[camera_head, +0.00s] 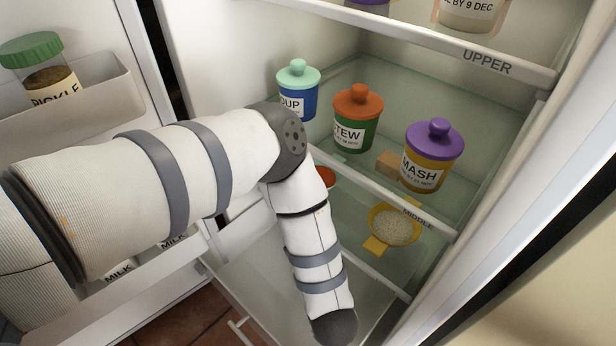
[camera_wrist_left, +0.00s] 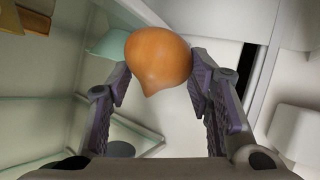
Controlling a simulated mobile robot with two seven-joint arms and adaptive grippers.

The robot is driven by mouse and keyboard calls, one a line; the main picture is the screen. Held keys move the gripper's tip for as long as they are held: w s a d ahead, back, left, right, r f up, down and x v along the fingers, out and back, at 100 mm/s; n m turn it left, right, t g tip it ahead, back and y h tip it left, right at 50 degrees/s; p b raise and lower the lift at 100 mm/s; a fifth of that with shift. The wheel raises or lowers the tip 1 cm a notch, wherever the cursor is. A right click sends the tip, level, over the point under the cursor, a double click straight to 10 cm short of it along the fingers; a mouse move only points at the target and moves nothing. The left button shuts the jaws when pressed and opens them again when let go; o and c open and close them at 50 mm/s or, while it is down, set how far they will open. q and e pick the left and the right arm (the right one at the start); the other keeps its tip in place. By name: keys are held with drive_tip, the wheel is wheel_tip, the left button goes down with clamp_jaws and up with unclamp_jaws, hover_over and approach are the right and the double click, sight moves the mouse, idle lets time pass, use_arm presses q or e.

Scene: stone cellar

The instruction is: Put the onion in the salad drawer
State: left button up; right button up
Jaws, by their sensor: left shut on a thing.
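My left gripper (camera_wrist_left: 160,82) is shut on the onion (camera_wrist_left: 158,58), an orange-brown bulb with its pointed end toward the camera, held between the two dark fingertips in the left wrist view. The onion and this gripper do not show in the head view, where my left arm reaches into the open fridge and bends downward. A clear, pale-edged part low in the fridge (camera_head: 250,262) lies beside my forearm; I cannot tell whether it is the salad drawer. My right gripper is in neither view.
Lidded pots labelled STEW (camera_head: 356,122) and MASH (camera_head: 432,158) stand on the middle shelf, with a blue pot (camera_head: 298,92) behind. A yellow-handled bowl (camera_head: 393,227) is lower down. The open door's bin holds a pickle jar (camera_head: 42,70).

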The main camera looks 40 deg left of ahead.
use_arm(q)
drive_tip(key=f, duration=0.1)
drive_tip(key=a+f, duration=0.1)
drive_tip(key=f+b, duration=0.1)
drive_tip(key=shift+w+a, duration=0.3)
drive_tip(key=shift+w, duration=0.05)
drive_tip(key=shift+f+b, duration=4.3)
drive_tip(key=shift+f, duration=4)
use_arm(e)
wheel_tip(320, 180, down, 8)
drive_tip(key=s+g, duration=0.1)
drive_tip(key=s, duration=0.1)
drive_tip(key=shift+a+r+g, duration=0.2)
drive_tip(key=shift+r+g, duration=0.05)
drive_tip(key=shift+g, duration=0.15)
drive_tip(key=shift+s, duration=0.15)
use_arm(q)
drive_tip(key=shift+f+b, duration=0.45)
drive_tip(key=shift+f, duration=0.2)
drive_tip(key=o, duration=1.2)
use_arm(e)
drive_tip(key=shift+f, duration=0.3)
